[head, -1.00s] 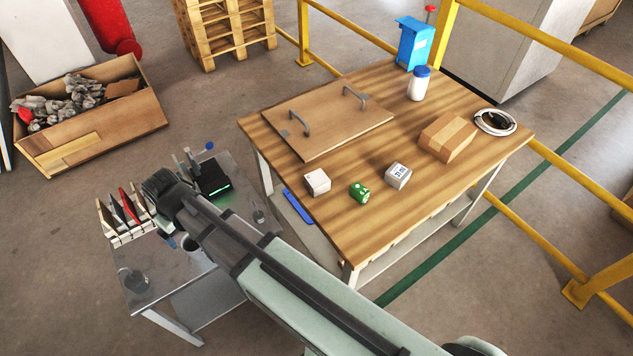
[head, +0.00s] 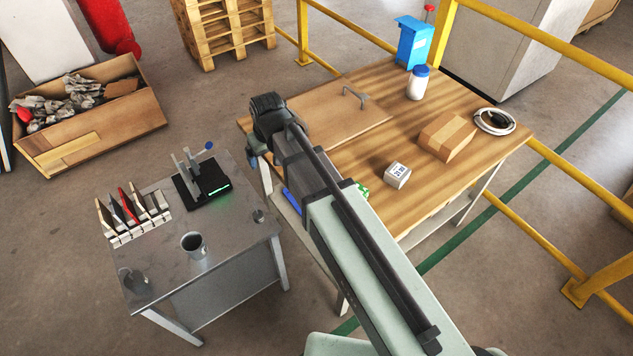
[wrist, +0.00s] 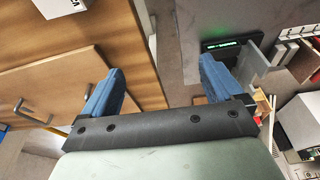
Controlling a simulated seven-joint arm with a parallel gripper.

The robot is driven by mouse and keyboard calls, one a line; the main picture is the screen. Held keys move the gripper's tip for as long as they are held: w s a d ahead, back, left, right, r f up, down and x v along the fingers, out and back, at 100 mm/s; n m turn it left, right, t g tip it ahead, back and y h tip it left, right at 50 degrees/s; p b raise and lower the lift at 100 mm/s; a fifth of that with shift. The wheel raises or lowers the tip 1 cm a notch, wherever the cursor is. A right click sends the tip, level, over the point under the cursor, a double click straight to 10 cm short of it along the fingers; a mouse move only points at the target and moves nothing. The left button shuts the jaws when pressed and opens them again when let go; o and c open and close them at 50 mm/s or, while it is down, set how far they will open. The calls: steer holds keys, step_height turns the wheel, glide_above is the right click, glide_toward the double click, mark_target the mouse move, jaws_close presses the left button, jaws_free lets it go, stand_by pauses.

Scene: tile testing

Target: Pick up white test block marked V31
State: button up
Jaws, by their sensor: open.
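A white block (head: 397,174) with dark printing stands on the wooden table; the print is too small to read. Another white block, visible earlier near the table's left front edge, is now hidden behind my arm in the head view. In the wrist view a white block (wrist: 62,6) with a dark, cut-off mark is at the top left edge; I cannot tell which block it is. My gripper (wrist: 158,88) is open and empty, its blue fingers wide apart. It hangs over the gap between the table and the metal bench, apart from the blocks.
The wooden table (head: 480,165) also holds a board with handles (head: 335,115), a cardboard box (head: 447,137), a white bottle (head: 418,83), a cable coil (head: 494,121) and a mostly hidden green item (head: 362,190). The metal bench (head: 235,235) carries a green-lit device (head: 203,187) and a cup (head: 193,245).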

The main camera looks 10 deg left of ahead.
steer(key=w+d+r+m, duration=0.1)
steer(key=w+d+r, duration=0.15)
steer(key=d, duration=0.35)
steer(key=w+d+r+m, duration=0.1)
steer(key=w+d+r, duration=0.15)
steer(key=d, duration=0.25)
steer(key=shift+s+d+f+n+g+h, duration=0.75)
steer(key=shift+s+d+g, duration=0.45)
steer(key=shift+s, duration=0.8)
steer(key=shift+f, duration=6.45)
steer(key=shift+c, duration=0.3)
steer(key=c, duration=1.2)
steer(key=shift+c, duration=0.4)
steer(key=shift+r, duration=0.15)
